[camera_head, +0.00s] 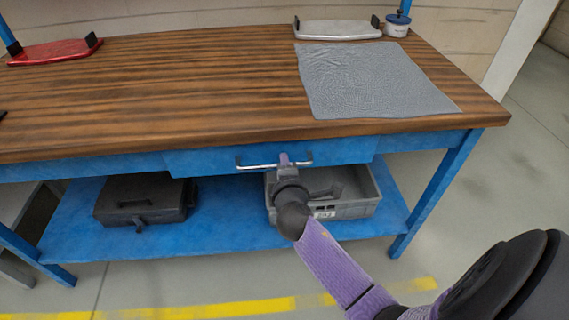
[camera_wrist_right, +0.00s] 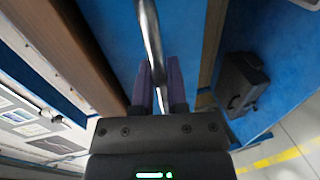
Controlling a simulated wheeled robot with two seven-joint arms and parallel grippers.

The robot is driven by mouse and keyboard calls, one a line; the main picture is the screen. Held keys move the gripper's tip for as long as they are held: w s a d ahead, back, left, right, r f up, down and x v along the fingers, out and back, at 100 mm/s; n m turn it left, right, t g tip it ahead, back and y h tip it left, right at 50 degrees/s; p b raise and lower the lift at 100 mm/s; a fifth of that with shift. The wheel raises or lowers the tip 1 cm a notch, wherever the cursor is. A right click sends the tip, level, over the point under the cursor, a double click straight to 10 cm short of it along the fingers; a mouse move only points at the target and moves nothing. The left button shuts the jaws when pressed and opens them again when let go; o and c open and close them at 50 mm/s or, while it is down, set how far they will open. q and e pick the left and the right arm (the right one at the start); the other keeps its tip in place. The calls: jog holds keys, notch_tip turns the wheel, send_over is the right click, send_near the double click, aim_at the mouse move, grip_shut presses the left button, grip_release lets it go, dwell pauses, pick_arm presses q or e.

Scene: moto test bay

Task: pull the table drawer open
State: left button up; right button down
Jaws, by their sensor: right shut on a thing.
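The blue table drawer (camera_head: 215,160) sits under the wooden top, its front in line with the blue table frame as far as I can tell. Its metal bar handle (camera_head: 258,166) runs across the drawer front. My right gripper (camera_head: 284,160) is at the handle, right of the bar's middle. In the right wrist view the handle (camera_wrist_right: 150,40) runs down between the two purple fingers of my right gripper (camera_wrist_right: 160,88), which are shut on it. The drawer front (camera_wrist_right: 195,30) shows behind the bar. My left gripper is not in view.
The wooden table top (camera_head: 180,85) overhangs above the drawer. A grey crate (camera_head: 355,190) and a black case (camera_head: 145,198) stand on the blue lower shelf (camera_head: 215,225). A grey mat (camera_head: 370,80) lies on top. The floor in front, with a yellow stripe (camera_head: 235,308), looks clear.

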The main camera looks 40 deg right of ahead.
dwell(0.4)
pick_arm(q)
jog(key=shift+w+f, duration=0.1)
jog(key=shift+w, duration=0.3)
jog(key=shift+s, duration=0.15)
